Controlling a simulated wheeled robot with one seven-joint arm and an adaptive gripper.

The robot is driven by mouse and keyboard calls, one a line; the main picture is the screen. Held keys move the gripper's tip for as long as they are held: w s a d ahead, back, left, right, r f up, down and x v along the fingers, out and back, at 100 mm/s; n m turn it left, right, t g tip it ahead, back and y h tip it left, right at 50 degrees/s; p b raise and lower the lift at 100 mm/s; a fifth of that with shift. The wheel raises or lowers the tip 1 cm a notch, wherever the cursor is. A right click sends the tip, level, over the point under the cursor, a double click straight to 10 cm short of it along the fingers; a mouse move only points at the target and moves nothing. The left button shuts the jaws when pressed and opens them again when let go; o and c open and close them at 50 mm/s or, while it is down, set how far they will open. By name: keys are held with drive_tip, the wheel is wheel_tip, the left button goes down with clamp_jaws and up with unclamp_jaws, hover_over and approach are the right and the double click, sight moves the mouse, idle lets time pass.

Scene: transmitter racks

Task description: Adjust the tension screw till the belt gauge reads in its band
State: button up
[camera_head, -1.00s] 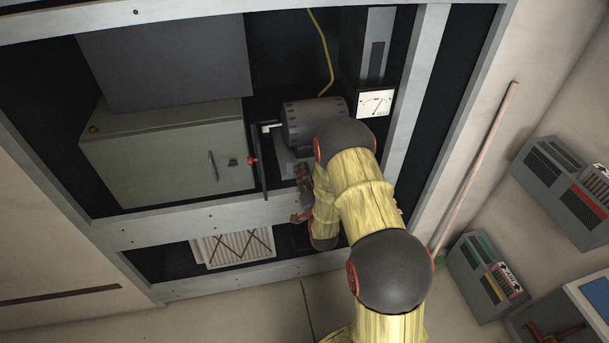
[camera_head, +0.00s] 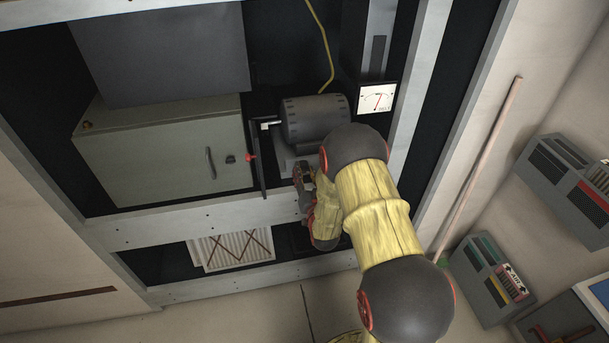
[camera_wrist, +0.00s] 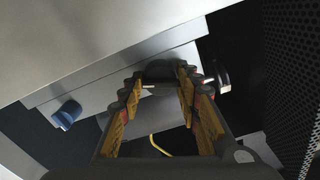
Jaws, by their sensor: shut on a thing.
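The belt gauge (camera_head: 377,97) is a white square dial with a red needle on the dark unit at upper right in the head view. Its needle stands near upright, leaning slightly right; the band's edges are too small to tell. My gripper (camera_head: 301,177) is below the grey motor (camera_head: 314,119), at the frame's front rail. In the wrist view my gripper (camera_wrist: 158,88) has its yellow-padded fingers on either side of a dark round head, apparently the tension screw (camera_wrist: 158,71), and is shut on it. The screw is hidden in the head view.
A grey cabinet (camera_head: 165,152) stands left of the motor, with a thin dark upright panel (camera_head: 256,160) between. A white rail (camera_head: 200,221) runs below. The wrist view shows a blue knob (camera_wrist: 66,115) and a perforated dark panel (camera_wrist: 291,75) at the sides.

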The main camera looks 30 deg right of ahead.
drive_tip(key=shift+n, duration=0.5)
drive_tip(key=o, duration=1.1)
drive_tip(key=v, duration=1.2)
drive_tip(key=shift+f, duration=0.1)
